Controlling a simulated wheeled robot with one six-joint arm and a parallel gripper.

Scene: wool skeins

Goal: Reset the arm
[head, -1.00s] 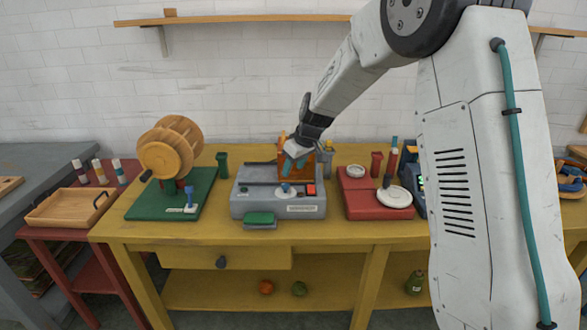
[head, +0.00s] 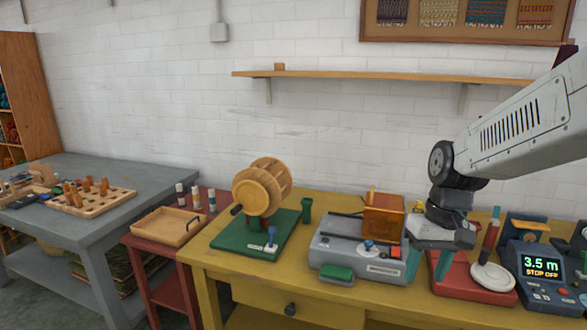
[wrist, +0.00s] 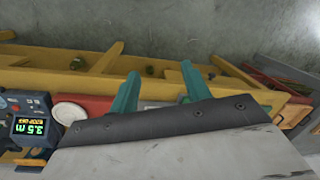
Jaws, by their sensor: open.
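My gripper (head: 427,268) is open and empty, with its two teal fingers apart. In the head view it hangs in front of the red base (head: 455,282) on the yellow table, right of the grey machine (head: 345,255). In the wrist view my gripper (wrist: 158,88) points toward the table's front side, with nothing between the fingers. My arm comes in from the right edge of the head view, and its upper part is out of the picture.
The yellow table (head: 215,240) carries a wooden winder (head: 262,188) on a green base and a meter (head: 541,268) reading 3.5 m. A wooden tray (head: 167,228) sits on a red side table. A shelf (head: 340,75) runs along the wall. The air above the table's left is free.

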